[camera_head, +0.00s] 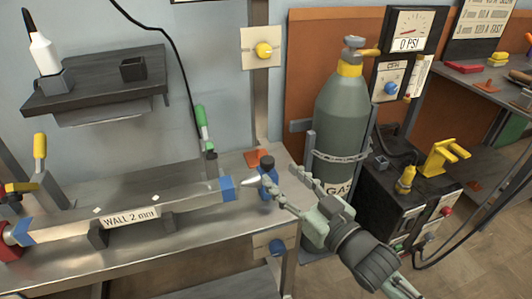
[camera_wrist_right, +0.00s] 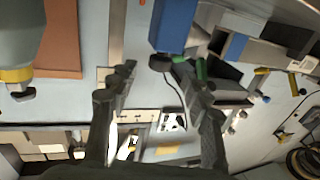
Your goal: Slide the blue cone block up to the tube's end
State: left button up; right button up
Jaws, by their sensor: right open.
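The blue cone block (camera_head: 266,184) stands on the bench just right of the tube, with a dark knob on top. Its pale cone (camera_head: 249,183) points left at the tube's end, with a small gap showing between them. The tube (camera_head: 180,200) lies along the bench, labelled "WALL 2 mm", with blue bands near both ends. My right gripper (camera_head: 279,178) is open, its fingers reaching toward the block from the right. In the right wrist view the open fingers (camera_wrist_right: 153,70) point toward the blue block (camera_wrist_right: 172,25); contact cannot be told. My left gripper is not in view.
A gas cylinder (camera_head: 341,110) stands close behind my right gripper. A green-handled clamp (camera_head: 203,130) stands behind the tube, and a yellow-handled one (camera_head: 40,150) at the left. A dark shelf (camera_head: 95,85) hangs on the wall above. The bench front is mostly bare.

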aim_at(272, 167)
jog(key=x, duration=0.7)
jog(key=shift+s, duration=0.1)
jog(key=shift+c, duration=0.5)
grip_shut()
